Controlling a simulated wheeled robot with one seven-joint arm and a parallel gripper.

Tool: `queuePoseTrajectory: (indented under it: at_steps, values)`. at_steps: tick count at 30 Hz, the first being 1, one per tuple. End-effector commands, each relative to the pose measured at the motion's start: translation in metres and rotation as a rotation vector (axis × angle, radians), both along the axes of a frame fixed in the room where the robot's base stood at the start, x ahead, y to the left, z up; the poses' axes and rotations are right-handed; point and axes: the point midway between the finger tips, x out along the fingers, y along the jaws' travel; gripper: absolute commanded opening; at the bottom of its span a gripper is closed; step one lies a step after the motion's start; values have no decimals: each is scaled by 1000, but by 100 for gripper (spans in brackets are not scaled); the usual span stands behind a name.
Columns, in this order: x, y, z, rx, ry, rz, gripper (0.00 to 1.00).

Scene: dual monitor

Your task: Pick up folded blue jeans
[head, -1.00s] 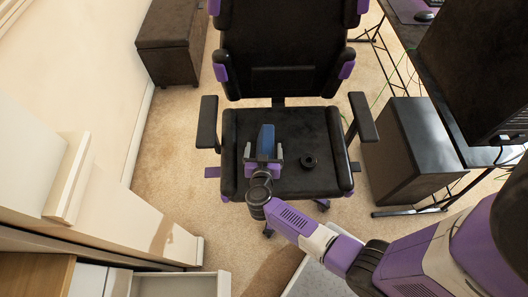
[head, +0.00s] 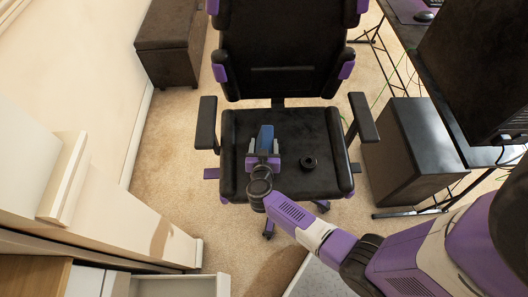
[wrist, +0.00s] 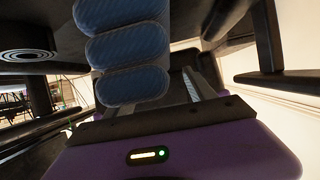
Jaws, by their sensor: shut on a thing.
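The folded blue jeans (head: 265,134) are a small blue bundle over the seat of the black office chair (head: 305,128). In the wrist view the jeans (wrist: 125,48) show as several stacked, rounded blue folds just beyond the purple gripper body. My gripper (head: 264,147) reaches in from the front of the chair, with one finger on each side of the jeans. It is shut on the jeans. The near end of the jeans is partly hidden by the gripper in the head view. I cannot tell whether the jeans touch the seat.
A round black object (head: 308,162) lies on the seat right of the jeans. The chair's armrests (head: 207,122) flank the seat, and its backrest (head: 282,50) rises behind. A dark computer case (head: 410,150) stands on the right beside the desk. Carpet is open at left.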

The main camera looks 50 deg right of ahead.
Motion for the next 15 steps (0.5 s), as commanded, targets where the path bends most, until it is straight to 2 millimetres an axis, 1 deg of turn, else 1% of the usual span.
queuePoseTrajectory:
  at_steps: [8, 11, 15]
  values:
    - [1, 0, 4, -1, -2, 1, 0]
    - [0, 0, 11, -1, -2, 0, 0]
    - [0, 0, 31, 0, -3, -1, 0]
